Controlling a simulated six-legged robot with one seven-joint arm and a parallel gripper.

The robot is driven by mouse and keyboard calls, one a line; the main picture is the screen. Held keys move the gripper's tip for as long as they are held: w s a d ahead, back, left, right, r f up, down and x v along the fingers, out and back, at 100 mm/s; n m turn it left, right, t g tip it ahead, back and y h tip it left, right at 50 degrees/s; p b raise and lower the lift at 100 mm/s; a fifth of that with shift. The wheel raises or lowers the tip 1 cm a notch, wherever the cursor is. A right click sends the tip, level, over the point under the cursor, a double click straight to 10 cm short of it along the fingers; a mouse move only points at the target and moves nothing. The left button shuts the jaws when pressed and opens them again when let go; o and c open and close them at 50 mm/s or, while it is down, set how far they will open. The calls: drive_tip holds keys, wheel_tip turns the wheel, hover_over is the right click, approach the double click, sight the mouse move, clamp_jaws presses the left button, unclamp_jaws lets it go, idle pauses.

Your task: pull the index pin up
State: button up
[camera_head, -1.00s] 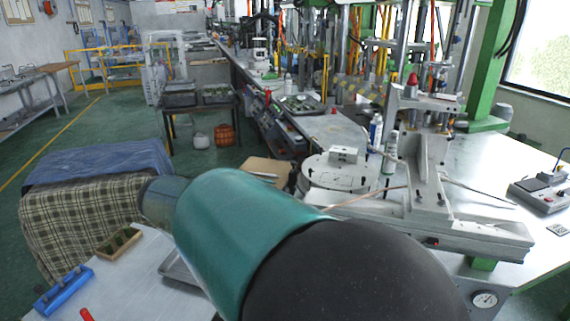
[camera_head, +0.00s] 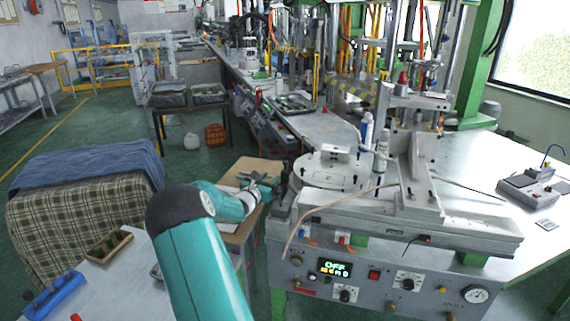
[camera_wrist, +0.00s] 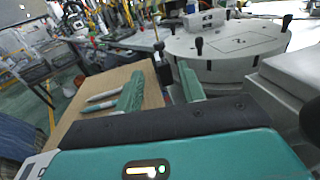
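My gripper (camera_head: 262,182) is beside the left side of the round white turntable (camera_head: 318,180). In the wrist view my gripper (camera_wrist: 160,84) has its two green fingers apart, with nothing held between them. A dark upright pin (camera_wrist: 159,48) stands just beyond the fingers, left of the turntable (camera_wrist: 225,68), and shows between their tips; it looks like the index pin, but I cannot be sure. Other black knobbed pins (camera_wrist: 199,46) stand on the turntable's top. The fingers appear apart from the pin.
A brown board (camera_wrist: 85,122) with light tools lies left of the fingers.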

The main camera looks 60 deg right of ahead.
sight(284, 163)
drive_tip(key=d, duration=1.3)
drive_tip(key=shift+w+d, duration=0.1)
drive_tip(key=shift+d, duration=0.2)
drive_tip(key=shift+c, duration=0.2)
